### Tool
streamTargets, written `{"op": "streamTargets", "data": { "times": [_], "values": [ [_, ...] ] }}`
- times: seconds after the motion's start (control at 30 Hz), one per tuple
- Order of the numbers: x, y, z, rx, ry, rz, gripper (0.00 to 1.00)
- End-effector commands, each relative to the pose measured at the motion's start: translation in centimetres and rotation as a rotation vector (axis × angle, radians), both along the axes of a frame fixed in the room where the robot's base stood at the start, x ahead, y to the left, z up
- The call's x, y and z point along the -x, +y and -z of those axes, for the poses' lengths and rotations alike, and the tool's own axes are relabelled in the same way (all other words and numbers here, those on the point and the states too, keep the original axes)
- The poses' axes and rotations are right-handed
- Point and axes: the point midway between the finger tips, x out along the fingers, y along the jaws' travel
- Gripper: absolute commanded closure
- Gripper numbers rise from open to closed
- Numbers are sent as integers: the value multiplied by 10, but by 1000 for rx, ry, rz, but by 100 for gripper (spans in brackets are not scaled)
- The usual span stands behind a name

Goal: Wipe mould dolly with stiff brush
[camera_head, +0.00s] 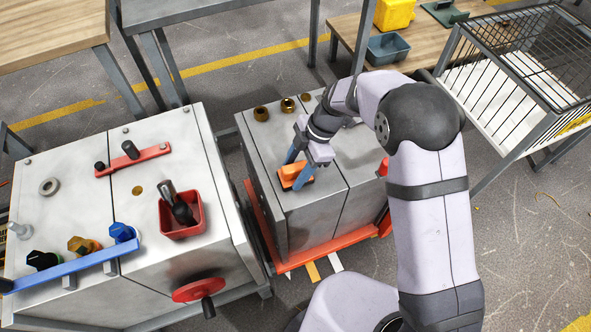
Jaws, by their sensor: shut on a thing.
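The mould dolly is a grey two-block metal mould (318,218) on an orange wheeled base (314,254), at the middle of the head view. My gripper (297,182) is over the front left part of its top face. The gripper's blue fingers are shut on an orange-backed brush (291,174). The brush is at or just above the metal top; I cannot tell whether its bristles touch. My arm hides part of the mould's right side.
Brass fittings (261,113) stand along the mould's back edge. A larger mould (70,190) with a red tray (181,217), a blue bar (75,266) and a red handwheel (199,290) is at left. A wire cart (520,75) is at right. Tables stand behind.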

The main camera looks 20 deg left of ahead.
Motion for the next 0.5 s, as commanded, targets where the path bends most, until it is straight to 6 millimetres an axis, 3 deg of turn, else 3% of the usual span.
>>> {"op": "streamTargets", "data": {
  "times": [0.5],
  "values": [
    [-34, -35, 1, 2, 0, 1, 72]
  ]
}}
